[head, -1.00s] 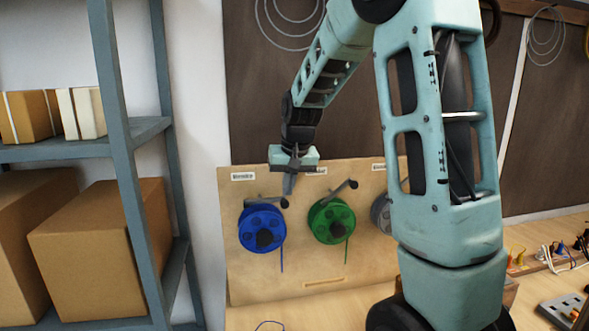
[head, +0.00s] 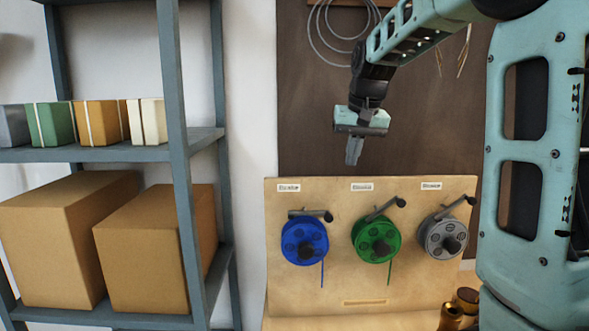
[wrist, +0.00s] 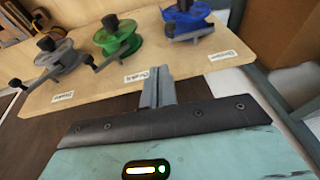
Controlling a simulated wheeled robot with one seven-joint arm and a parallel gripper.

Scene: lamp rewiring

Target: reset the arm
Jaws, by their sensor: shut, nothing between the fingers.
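My gripper (head: 354,150) is shut and empty. In the head view it points down, above the top edge of the wooden spool board and in front of the brown wall panel. In the wrist view my gripper (wrist: 157,85) shows its fingers together, with the spool board beyond them. The board (head: 330,290) carries a blue spool (head: 297,232), a green spool (head: 368,232) and a grey spool (head: 432,228), each with a crank and a label above. Blue and green wire ends hang down. The same spools show in the wrist view.
A grey shelf rack (head: 172,100) stands at the left with cardboard boxes (head: 150,265) and several small boxes on it. A wire coil (head: 328,50) hangs on the brown panel (head: 420,150). Brass parts (head: 452,315) stand at the lower right.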

